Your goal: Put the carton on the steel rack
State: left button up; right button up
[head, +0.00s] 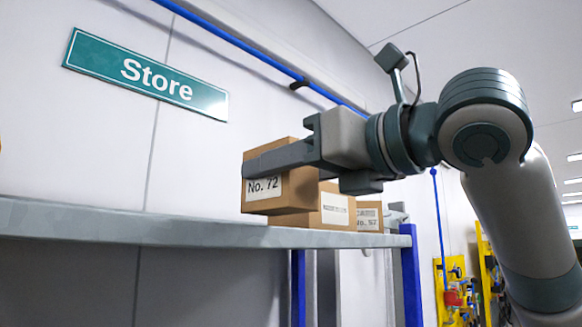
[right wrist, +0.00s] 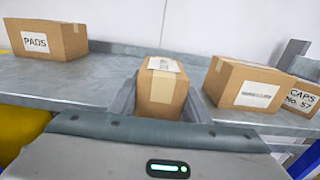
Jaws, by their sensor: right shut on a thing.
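A brown carton (head: 298,190) with a "No. 72" label is held by my right gripper (head: 262,162). In the right wrist view the carton (right wrist: 161,92) sits between the two fingers, its taped side facing the camera. The steel rack (head: 130,225) shows as a long grey shelf on blue posts; it also shows in the right wrist view (right wrist: 98,82). The carton is at the shelf, its underside close to the shelf level. I cannot tell whether it touches the surface. My left gripper is not in view.
In the right wrist view a "PADS" carton (right wrist: 46,38) stands at the left; another carton (right wrist: 245,82) and a "CAPS" carton (right wrist: 301,97) stand at the right. Bare shelf lies between PADS and the held carton. A wall with a "Store" sign (head: 146,75) is behind.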

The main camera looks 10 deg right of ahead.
jog(key=shift+x, duration=3.05)
jog(key=shift+p+x, duration=0.55)
jog(key=shift+x, duration=2.15)
jog(key=shift+f, duration=0.55)
jog(key=o, duration=1.3)
jog(key=shift+c, duration=0.2)
jog(key=shift+s+d, duration=0.1)
